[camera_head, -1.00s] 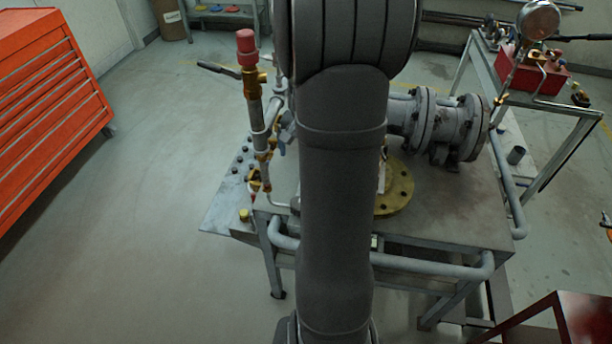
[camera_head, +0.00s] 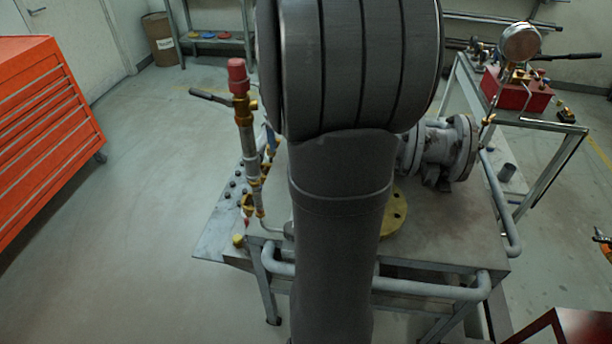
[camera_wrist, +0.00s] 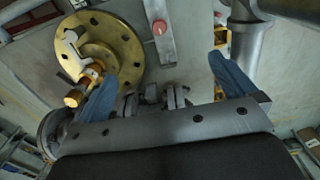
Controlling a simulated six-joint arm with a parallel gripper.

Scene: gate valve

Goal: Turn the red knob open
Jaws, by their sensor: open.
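A small round red knob (camera_wrist: 159,27) shows in the wrist view, on a flat grey metal bar (camera_wrist: 162,48) at the top middle. My gripper (camera_wrist: 163,68) is open and empty, its two blue fingers spread apart. The knob lies beyond the fingertips, between them left to right, and nothing touches it. In the head view my arm hides the gripper and this part of the rig. A red cap (camera_head: 237,75) tops a vertical pipe there; I cannot tell whether it is the same part as the knob.
A yellow flange (camera_wrist: 112,45) with brass fittings (camera_wrist: 83,85) lies left of the knob, close to the left finger. A thick grey pipe (camera_wrist: 246,45) stands near the right finger. The metal rig table (camera_head: 450,215) carries flanged pipework (camera_head: 440,150). A red tool cabinet (camera_head: 40,130) stands left.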

